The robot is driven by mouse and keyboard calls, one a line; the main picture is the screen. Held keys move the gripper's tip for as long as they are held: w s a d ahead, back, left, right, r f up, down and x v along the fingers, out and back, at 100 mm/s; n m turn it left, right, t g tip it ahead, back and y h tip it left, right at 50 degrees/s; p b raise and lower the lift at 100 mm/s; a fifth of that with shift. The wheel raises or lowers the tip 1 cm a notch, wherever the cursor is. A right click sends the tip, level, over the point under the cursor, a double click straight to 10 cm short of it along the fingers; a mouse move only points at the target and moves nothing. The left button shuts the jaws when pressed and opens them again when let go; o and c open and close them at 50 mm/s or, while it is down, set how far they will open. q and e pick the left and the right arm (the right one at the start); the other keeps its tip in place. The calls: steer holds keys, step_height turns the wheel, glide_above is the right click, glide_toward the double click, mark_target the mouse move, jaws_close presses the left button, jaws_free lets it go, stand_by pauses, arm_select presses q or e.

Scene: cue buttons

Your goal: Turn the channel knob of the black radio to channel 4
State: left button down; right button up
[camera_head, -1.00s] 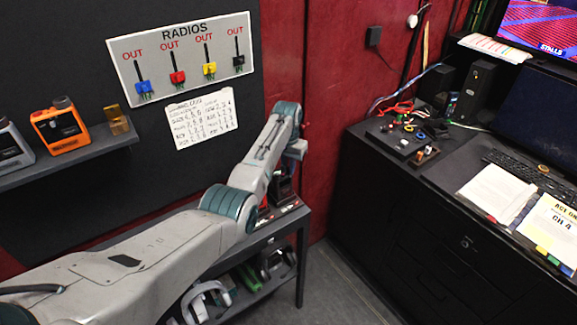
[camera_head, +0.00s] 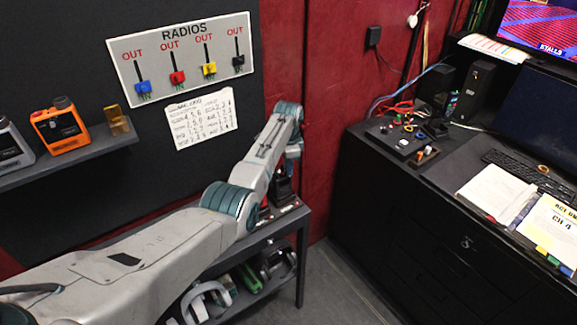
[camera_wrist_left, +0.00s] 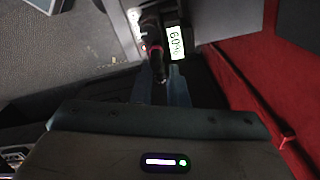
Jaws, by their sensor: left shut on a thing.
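The black radio (camera_head: 283,188) stands on the small dark table at the end of my left arm, partly hidden by my wrist. In the left wrist view, a dark radio top (camera_wrist_left: 153,44) with a pinkish ring shows just beyond the fingers. My left gripper (camera_wrist_left: 164,83) is pointed down at it, its two fingers close around a small dark knob (camera_wrist_left: 159,72). The channel marking on the knob cannot be read. My right gripper is in neither view.
A lit display (camera_wrist_left: 175,43) reading "60%" is beside the radio. An orange radio (camera_head: 60,127) and a grey one (camera_head: 12,145) stand on the left wall shelf (camera_head: 80,150). A red wall (camera_head: 325,120) is close behind my wrist. Headsets (camera_head: 207,298) lie on the lower shelf.

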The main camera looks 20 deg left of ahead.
arm_select(q)
steer(key=shift+m, duration=0.8)
steer(key=c, duration=1.4)
jaws_free()
steer(key=shift+r, duration=0.15)
step_height(320, 180, up, 11)
steer(key=b, duration=0.4)
steer(key=shift+w, duration=0.1)
